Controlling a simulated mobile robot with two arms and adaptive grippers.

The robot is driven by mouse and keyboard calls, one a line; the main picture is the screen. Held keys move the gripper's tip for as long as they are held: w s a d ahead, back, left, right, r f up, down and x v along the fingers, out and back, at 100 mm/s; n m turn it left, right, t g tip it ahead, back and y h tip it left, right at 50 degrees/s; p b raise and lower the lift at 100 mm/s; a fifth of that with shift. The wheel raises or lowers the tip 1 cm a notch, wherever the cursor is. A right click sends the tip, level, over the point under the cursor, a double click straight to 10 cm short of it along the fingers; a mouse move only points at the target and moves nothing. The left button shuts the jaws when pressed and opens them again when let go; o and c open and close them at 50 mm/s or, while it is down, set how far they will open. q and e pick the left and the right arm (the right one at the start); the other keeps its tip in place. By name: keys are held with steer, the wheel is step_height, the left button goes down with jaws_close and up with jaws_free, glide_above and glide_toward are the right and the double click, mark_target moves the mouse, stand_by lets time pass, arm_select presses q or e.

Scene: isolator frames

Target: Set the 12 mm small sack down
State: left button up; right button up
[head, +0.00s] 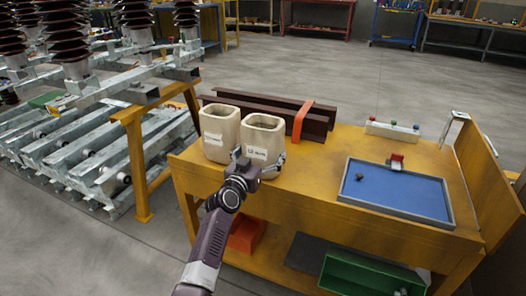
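The 12 mm small sack (264,133) is a beige, open-topped sack with a white label on its front. It is upright at the left front of the yellow workbench (330,207). My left gripper (259,158) has its fingers at either side of the sack's lower part and looks shut on it. The gripper hides the sack's bottom, so I cannot tell whether it touches the bench. A second beige sack (219,122) with a label stands close beside it on the left. My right gripper is not in view.
Dark steel beams (270,112) with an orange band (302,121) lie behind the sacks. A blue-bottomed tray (396,194) holds a small dark piece and a red-and-white item. Bare bench top lies between sack and tray. A green bin (365,272) sits below.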

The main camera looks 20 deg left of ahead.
arm_select(q)
steer(key=o, duration=1)
steer(key=shift+f, duration=0.1)
steer(key=shift+c, duration=0.2)
